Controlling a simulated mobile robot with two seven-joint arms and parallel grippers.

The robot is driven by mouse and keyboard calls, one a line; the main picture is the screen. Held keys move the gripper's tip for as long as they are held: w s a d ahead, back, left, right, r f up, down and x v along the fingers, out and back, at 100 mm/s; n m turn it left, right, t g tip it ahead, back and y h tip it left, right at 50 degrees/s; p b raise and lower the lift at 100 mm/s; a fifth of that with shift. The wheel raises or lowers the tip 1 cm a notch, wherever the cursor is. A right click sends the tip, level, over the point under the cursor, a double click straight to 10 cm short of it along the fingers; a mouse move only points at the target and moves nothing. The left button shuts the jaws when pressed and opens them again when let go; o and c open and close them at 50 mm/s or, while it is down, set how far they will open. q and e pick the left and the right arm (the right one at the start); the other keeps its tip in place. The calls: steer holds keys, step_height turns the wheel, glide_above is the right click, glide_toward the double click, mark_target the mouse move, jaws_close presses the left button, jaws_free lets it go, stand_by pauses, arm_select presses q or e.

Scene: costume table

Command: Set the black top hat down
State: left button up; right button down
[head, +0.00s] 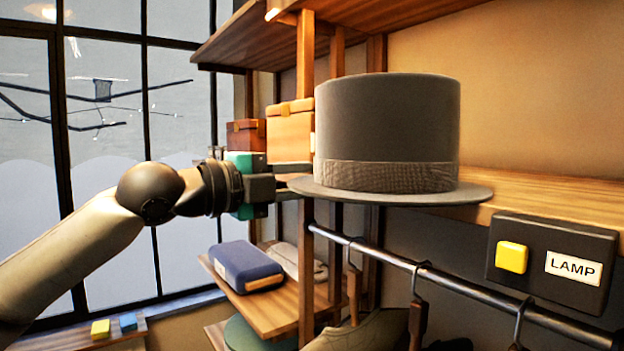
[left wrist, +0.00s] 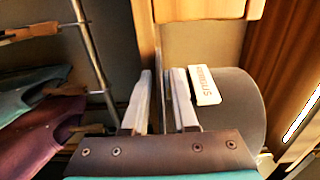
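The top hat (head: 386,120), dark grey to black with a ribbed band, is upright at the centre of the head view. Its brim (head: 390,194) overlaps the edge of the wooden shelf in the picture; whether it touches the shelf I cannot tell. My left gripper (head: 294,187) reaches in from the left to the brim's left edge. In the left wrist view its two fingers (left wrist: 164,100) are close together, with the thin brim edge between them. The hat (left wrist: 238,112) also shows there on the right, with a white lettered label beside the finger. My right gripper is not in view.
The wooden shelf (head: 545,195) is bare to the right of the hat. A black box (head: 552,261) with a yellow button and LAMP label is on its front. A clothes rail (head: 462,285) runs below. Boxes (head: 290,132) stand behind my gripper; a blue case (head: 246,266) lies lower.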

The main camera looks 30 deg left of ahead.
arm_select(q)
steer(key=shift+o, duration=0.5)
